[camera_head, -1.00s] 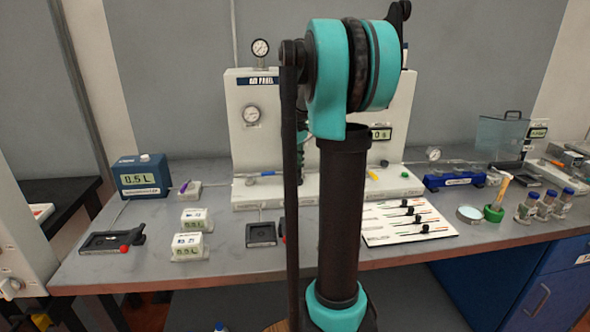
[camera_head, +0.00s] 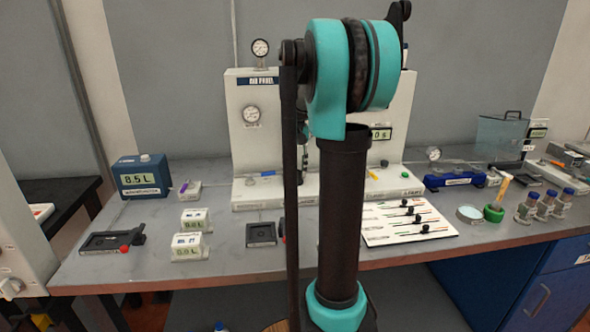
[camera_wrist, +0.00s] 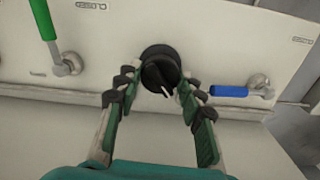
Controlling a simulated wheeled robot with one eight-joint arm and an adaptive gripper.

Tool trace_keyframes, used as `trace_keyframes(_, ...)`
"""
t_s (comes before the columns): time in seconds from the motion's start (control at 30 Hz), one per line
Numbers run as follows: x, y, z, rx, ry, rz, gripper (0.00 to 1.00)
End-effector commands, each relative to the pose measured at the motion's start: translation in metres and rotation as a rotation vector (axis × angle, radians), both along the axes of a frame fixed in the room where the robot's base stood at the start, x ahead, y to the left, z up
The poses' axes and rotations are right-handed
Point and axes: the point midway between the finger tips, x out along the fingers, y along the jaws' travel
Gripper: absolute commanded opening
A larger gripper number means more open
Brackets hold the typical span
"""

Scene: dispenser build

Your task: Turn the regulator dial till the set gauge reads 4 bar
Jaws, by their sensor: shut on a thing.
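The regulator dial (camera_wrist: 160,72) is a round black knob with a white pointer mark, seen in the wrist view on the pale gas panel (camera_wrist: 120,30). The mark points down and slightly right in that view. My gripper (camera_wrist: 160,84) is shut on the dial, one finger on each side. In the head view the dial and most of my gripper are hidden behind my arm. A round gauge (camera_head: 251,115) is on the panel face, and another gauge (camera_head: 260,48) stands above the panel. Their readings are too small to tell, and I cannot tell which is the set gauge.
In the wrist view, a green-handled valve (camera_wrist: 45,20) is left of the dial and a blue-handled valve (camera_wrist: 230,91) is right. In the head view, the bench holds a blue display box (camera_head: 140,178), a white card with sliders (camera_head: 410,221) and several blue-capped bottles (camera_head: 547,203).

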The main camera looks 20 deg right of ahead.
Motion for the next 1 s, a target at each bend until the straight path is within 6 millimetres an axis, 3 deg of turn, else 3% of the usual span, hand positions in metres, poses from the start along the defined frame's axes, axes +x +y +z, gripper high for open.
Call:
trace_keyframes(0.5,0.0005,-0.0001,0.0003,0.000,-0.001,-0.460,0.09)
trace_keyframes(1.0,0.0005,-0.0003,0.0003,0.000,-0.001,-0.679,0.09)
